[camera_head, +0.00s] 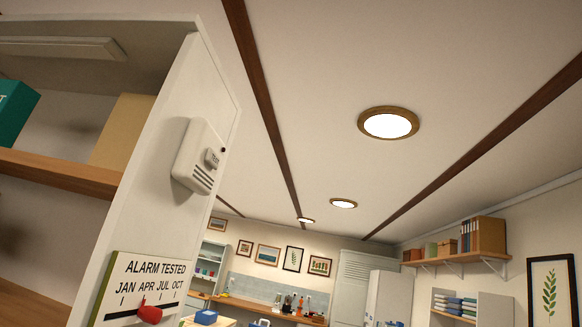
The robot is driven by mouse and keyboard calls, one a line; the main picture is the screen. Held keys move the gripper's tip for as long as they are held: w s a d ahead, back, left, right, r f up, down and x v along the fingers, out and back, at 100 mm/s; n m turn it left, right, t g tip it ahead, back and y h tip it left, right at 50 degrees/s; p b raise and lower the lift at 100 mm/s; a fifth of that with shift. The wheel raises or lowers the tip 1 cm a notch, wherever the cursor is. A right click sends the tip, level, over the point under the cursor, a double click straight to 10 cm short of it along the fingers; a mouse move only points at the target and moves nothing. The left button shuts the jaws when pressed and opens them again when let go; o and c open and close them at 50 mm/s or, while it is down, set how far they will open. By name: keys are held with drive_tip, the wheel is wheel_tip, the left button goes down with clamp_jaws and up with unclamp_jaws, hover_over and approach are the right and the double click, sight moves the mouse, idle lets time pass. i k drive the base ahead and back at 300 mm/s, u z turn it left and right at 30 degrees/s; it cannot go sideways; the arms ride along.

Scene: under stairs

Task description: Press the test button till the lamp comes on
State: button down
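A white alarm box (192,163) is fixed to the narrow white side panel of the shelf unit at the left. Its grey test button (212,158) bears the word TEST and sits above several dark slots. A small dark dot (223,150) lies beside the button, near the box's right edge; I cannot tell whether it is the lamp. No lit lamp shows on the box. My gripper is not in view, so its place relative to the button does not show.
Below the alarm is an ALARM TESTED board (150,268) with a red pointer (149,313). A wooden shelf (60,170) is at the left. Round ceiling lights (388,125) are lit. The air right of the panel looks clear; a counter (260,308) stands far back.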

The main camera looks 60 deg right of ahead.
sight(212, 158)
drive_tip(key=k, duration=0.95)
drive_tip(key=z, duration=1)
drive_tip(key=i, duration=1.7)
